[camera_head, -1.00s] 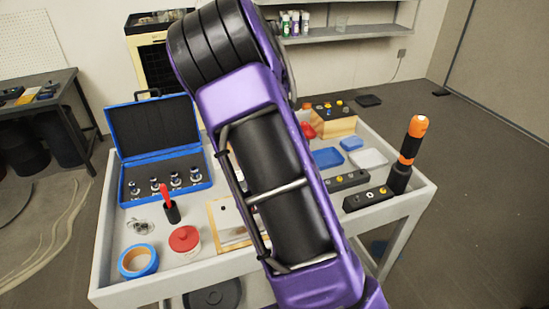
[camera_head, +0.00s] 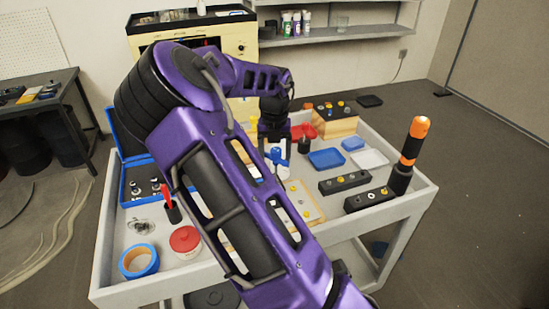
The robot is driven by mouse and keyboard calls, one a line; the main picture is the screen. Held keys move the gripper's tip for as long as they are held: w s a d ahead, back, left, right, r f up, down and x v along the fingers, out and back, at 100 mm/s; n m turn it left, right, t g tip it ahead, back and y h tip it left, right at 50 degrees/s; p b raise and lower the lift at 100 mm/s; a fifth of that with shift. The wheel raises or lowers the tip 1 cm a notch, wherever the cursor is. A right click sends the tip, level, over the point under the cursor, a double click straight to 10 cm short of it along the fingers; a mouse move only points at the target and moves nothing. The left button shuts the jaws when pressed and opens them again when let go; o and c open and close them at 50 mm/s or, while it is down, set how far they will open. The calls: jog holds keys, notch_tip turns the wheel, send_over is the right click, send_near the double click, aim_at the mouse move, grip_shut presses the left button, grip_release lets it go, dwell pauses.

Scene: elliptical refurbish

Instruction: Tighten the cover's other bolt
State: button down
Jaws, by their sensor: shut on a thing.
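My gripper (camera_head: 275,141) is shut on a blue-handled tool (camera_head: 278,155), over the middle of the cart. The tool points down, and its tip is hard to make out. A light wooden board (camera_head: 312,205) lies below and a little nearer, partly hidden behind my arm. Small yellowish bolt heads (camera_head: 306,213) show on its visible part. I cannot tell which part is the cover, which bolt is the other one, or whether the tool touches a bolt.
A blue case (camera_head: 135,180), a red-lidded jar (camera_head: 185,240) and blue tape (camera_head: 139,261) sit at left. Black blocks (camera_head: 344,183), an orange-and-black tool (camera_head: 413,142) and blue trays (camera_head: 326,159) are at right. A wooden block (camera_head: 338,122) stands behind. The cart's rim (camera_head: 425,190) surrounds everything.

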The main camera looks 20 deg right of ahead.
aim_at(276, 149)
jog(key=m, duration=0.3)
jog(key=shift+s+d, duration=0.2)
jog(key=shift+d, duration=0.15)
jog(key=shift+a+r, duration=0.2)
jog(key=shift+r, duration=1.25)
jog(key=shift+w+r, duration=0.1)
jog(key=shift+r, duration=2.95)
